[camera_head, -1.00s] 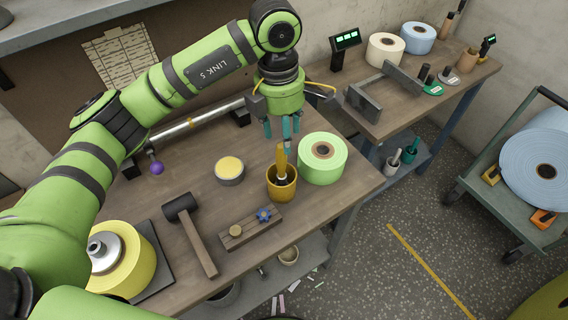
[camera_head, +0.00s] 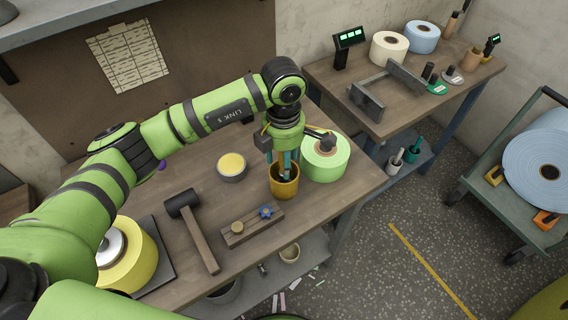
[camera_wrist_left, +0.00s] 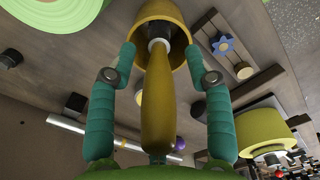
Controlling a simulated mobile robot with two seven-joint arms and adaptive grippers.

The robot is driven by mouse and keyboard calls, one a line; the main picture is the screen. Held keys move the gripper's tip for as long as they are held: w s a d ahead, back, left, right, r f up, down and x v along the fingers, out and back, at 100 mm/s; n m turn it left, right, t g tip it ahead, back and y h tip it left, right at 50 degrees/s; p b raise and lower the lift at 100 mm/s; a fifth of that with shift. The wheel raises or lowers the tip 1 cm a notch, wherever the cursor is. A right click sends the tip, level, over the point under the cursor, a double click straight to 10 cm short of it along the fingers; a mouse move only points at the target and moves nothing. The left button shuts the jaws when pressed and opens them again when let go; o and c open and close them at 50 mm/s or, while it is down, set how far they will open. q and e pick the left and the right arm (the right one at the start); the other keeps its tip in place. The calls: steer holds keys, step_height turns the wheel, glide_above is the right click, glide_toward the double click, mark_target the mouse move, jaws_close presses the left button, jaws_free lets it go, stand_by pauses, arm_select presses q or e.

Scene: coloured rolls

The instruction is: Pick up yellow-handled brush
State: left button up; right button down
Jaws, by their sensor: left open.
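The yellow-handled brush (camera_wrist_left: 157,100) stands handle-up in an ochre cup (camera_head: 284,187) near the workbench's right end. In the left wrist view its handle runs between the teal fingers, and its pale collar and dark head sit inside the cup (camera_wrist_left: 160,12). My left gripper (camera_head: 285,160) is over the cup, pointing down. Its fingers (camera_wrist_left: 160,65) are open on both sides of the handle, with gaps visible, and their tips are near the cup rim. In the head view the gripper mostly hides the handle. My right gripper is not in view.
A light green roll (camera_head: 326,158) stands close beside the cup. A round tin (camera_head: 232,167), a mallet (camera_head: 184,203) and a wooden block with a blue knob (camera_head: 252,228) lie nearby. A yellow roll (camera_head: 137,262) is at front left. The bench's front edge is close.

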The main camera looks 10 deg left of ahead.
arm_select(q)
jaws_close()
stand_by(0.3)
